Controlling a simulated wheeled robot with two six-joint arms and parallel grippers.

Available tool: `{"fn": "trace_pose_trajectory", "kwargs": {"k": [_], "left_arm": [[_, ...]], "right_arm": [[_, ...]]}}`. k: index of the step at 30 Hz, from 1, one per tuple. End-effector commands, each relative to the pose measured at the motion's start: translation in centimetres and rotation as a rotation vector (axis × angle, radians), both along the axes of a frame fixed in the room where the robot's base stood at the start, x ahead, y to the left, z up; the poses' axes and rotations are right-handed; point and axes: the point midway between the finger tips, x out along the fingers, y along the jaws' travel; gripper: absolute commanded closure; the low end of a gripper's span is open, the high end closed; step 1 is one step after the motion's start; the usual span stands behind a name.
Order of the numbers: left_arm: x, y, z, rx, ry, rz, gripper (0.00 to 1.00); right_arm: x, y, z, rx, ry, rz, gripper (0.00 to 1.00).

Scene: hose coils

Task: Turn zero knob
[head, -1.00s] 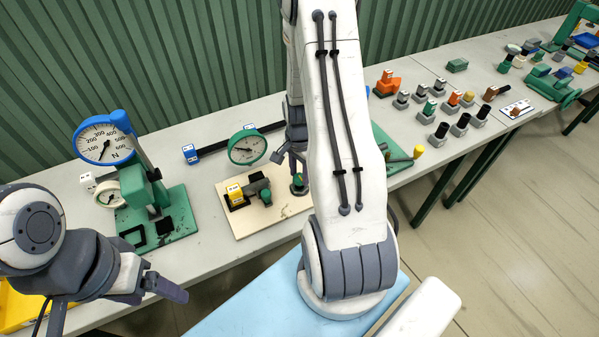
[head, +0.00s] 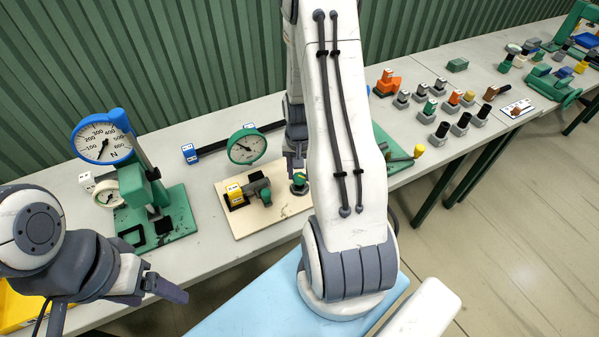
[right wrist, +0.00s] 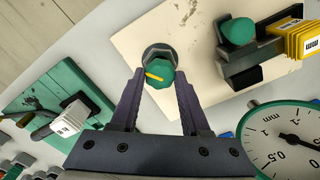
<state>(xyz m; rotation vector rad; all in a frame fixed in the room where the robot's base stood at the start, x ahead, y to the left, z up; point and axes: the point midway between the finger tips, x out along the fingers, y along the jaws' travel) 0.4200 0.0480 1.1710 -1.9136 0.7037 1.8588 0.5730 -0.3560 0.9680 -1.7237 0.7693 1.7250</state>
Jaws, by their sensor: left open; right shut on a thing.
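The zero knob (right wrist: 160,74) is dark green with a yellow pointer line, on a dark round base. It sits at the right of a cream board (head: 240,223), and it also shows in the head view (head: 299,179). My right gripper (right wrist: 158,82) is shut on the knob, a finger on each side of it; in the head view my arm partly hides this gripper (head: 294,160). A green-rimmed dial gauge (head: 247,146) stands behind the board and shows in the right wrist view (right wrist: 285,139). My left gripper (head: 120,306) is open and empty, in front of the table at lower left.
A yellow block (head: 236,195) in a dark clamp is on the board. A force stand with a blue-rimmed dial (head: 102,138) stands to the left. A green fixture with a yellow-knobbed lever (head: 418,151) is at the right, with several small parts beyond.

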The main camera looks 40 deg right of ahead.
Motion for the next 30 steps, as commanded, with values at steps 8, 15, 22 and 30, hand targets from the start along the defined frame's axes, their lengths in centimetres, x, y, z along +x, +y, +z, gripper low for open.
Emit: {"fn": "trace_pose_trajectory", "kwargs": {"k": [8,15,22,30], "left_arm": [[0.00,0.00,-0.20,0.000,0.000,0.000,0.23],[0.00,0.00,-0.31,0.000,0.000,0.000,0.23],[0.00,0.00,-0.39,0.000,0.000,0.000,0.23],[0.00,0.00,-0.43,0.000,0.000,0.000,0.23]], "right_arm": [[0.03,-0.04,0.05,-0.001,-0.001,0.263,1.00],[0.05,-0.05,0.07,-0.001,-0.001,0.473,1.00],[0.05,-0.07,0.08,-0.002,-0.002,0.627,1.00],[0.06,-0.08,0.10,-0.002,-0.002,0.727,1.00]]}}
